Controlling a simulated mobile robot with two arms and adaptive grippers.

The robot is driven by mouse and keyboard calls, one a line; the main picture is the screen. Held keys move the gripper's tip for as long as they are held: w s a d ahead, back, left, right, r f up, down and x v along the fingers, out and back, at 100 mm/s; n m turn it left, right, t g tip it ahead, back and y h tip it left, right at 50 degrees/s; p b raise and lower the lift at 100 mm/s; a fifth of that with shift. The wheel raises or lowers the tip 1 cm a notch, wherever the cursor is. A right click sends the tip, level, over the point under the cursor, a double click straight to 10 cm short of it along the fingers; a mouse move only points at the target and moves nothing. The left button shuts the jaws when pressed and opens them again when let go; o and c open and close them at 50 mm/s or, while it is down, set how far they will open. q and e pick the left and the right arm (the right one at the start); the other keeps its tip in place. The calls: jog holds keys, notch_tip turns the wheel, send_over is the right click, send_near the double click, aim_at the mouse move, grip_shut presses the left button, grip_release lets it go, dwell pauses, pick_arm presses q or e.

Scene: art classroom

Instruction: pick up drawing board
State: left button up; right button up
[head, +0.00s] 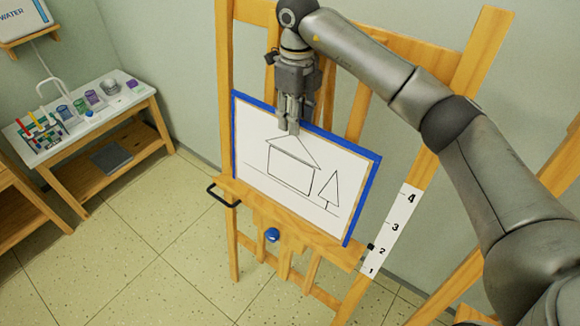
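The drawing board (262,178) is white with a blue edge and shows a line drawing of a house and a tree. It stands tilted back on the wooden easel's ledge (300,226). My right gripper (289,128) points down at the board's top edge, with its fingertips overlapping the upper middle of the board. The fingers look close together, but whether they are shut on the board's edge cannot be made out. My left gripper is not in view.
The easel (224,60) has tall side posts, a black handle (222,196) at left, a blue knob (272,235) and a numbered strip (392,230) at right. A side table (95,124) with jars and coloured tools stands at left. Tiled floor (150,270) between is clear.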

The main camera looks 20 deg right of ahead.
aim_at(295, 142)
jog(key=f+p, duration=0.1)
jog(key=s+f, duration=0.1)
jog(key=f, duration=0.1)
jog(key=shift+a+p, duration=0.2)
jog(key=shift+p, duration=0.2)
jog(key=shift+f, duration=0.4)
jog(key=shift+w+f, duration=0.15)
jog(key=shift+c, duration=1.1)
jog(key=c, duration=0.5)
grip_shut()
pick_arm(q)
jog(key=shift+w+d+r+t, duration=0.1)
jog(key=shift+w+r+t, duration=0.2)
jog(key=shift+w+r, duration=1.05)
